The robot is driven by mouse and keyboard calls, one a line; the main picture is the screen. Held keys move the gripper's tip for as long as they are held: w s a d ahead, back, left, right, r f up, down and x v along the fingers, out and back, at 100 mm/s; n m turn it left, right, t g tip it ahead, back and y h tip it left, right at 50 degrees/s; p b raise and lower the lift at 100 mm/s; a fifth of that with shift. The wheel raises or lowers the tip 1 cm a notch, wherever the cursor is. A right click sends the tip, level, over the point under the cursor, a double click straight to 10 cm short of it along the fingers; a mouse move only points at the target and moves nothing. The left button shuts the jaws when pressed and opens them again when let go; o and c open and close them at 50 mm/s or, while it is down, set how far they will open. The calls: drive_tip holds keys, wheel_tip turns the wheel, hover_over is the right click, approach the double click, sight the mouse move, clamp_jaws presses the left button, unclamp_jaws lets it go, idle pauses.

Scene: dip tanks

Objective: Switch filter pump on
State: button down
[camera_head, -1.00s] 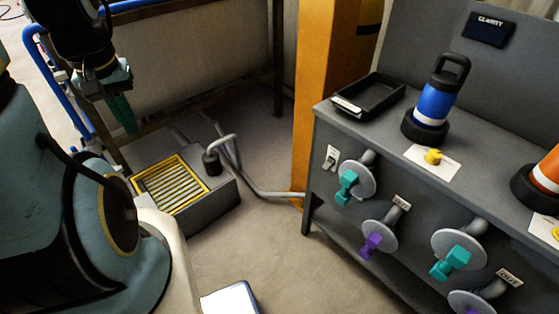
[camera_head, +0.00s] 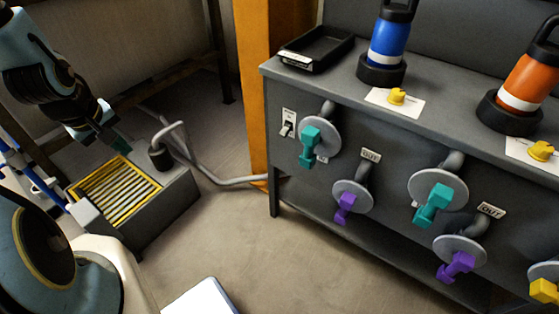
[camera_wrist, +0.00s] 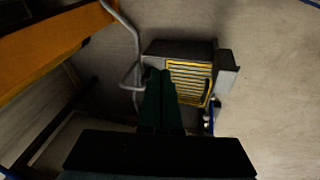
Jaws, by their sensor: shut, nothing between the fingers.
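A small switch (camera_head: 287,128) with a light plate sits at the left end of the grey bench's front face, beside a teal-handled valve (camera_head: 309,143). Its label is too small to read, and I cannot tell its position for sure. A grey floor box with a yellow grille (camera_head: 115,190) stands at the left, with a dark fitting and grey pipe at its corner; I cannot tell whether it is the filter pump. My gripper (camera_head: 122,146) is shut and empty, above the far side of this box and well left of the switch. Its dark green fingers (camera_wrist: 158,75) point toward the box in the wrist view.
The grey bench (camera_head: 350,92) carries a black tray (camera_head: 315,48), a blue bottle (camera_head: 389,42), an orange bottle (camera_head: 528,80) and yellow knobs. Several valves jut from its front. An orange post (camera_head: 252,90) stands by its left end. Floor between box and bench is mostly clear, with a pipe crossing it.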

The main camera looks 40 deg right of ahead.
drive_tip(key=s+d+f+n+h+b, duration=0.25)
drive_tip(key=d+f+b, duration=0.35)
drive_tip(key=d+f, duration=0.45)
drive_tip(key=n+t+h+b, duration=0.2)
drive_tip(key=n+h+b, duration=1.2)
drive_tip(key=n+b, duration=0.35)
approach(285, 132)
drive_tip(key=a+f, duration=0.2)
drive_tip(key=f, duration=0.1)
drive_tip(key=shift+s+a+f+m+b, duration=0.1)
drive_tip(key=shift+m+b, duration=0.2)
drive_tip(key=shift+b, duration=0.05)
drive_tip(key=b+x, duration=0.1)
drive_tip(key=x, duration=0.9)
drive_tip(key=shift+b, duration=0.3)
drive_tip(key=shift+p, duration=0.35)
